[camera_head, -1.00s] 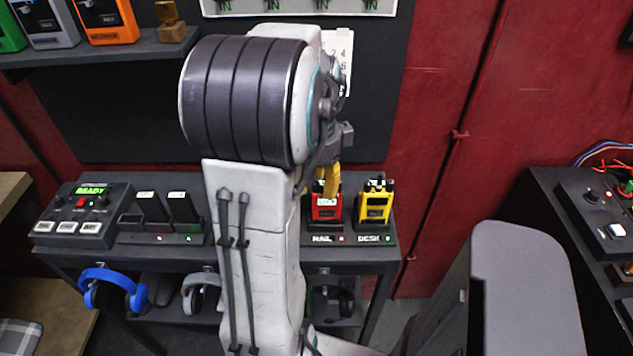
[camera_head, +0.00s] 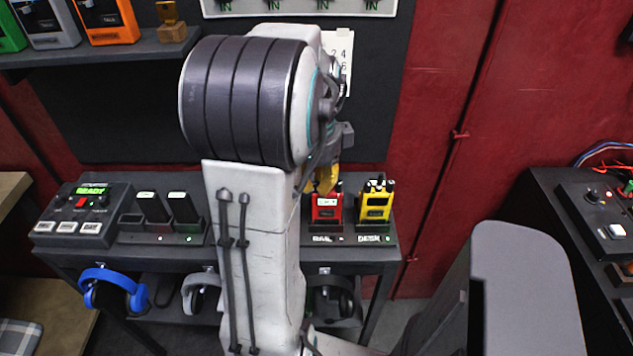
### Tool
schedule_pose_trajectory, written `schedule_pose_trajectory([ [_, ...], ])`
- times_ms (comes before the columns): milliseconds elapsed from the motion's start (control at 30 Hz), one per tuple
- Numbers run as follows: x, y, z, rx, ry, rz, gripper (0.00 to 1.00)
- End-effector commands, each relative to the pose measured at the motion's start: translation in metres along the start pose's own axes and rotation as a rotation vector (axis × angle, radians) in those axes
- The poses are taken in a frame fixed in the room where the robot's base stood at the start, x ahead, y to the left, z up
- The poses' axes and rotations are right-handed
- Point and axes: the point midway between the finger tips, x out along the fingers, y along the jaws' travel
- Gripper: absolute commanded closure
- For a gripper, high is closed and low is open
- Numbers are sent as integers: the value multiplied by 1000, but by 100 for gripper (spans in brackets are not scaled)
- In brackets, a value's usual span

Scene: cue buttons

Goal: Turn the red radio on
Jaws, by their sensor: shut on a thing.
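The red radio (camera_head: 326,208) stands upright in its dock on the dark bench, right of my arm, with a small label in front that seems to read RAIL. My gripper (camera_head: 322,186), with yellow fingers, is at the top of the red radio and shut on it. The fingers cover much of the radio's top, so its knob and the exact contact are hidden. The yellow radio (camera_head: 375,204) stands beside it on the right, apart from my gripper, with a label DESK in front.
A console reading READY (camera_head: 90,210) and two dark handsets (camera_head: 168,208) are at the bench's left. A blue headset (camera_head: 114,285) hangs below. A shelf (camera_head: 100,52) with more radios is at upper left. Another bench (camera_head: 585,230) stands at right.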

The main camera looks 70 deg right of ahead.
Motion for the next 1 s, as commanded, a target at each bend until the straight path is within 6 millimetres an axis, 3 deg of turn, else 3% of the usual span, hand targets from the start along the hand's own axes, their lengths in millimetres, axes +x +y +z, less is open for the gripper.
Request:
schedule_pose_trajectory([
  [333, 2, 1, 0, 288, 1, 5, 100],
  [767, 2, 1, 0, 331, 1, 6, 100],
  [800, 2, 1, 0, 331, 1, 6, 84],
  [1000, 1, 1, 0, 330, 1, 5, 66],
])
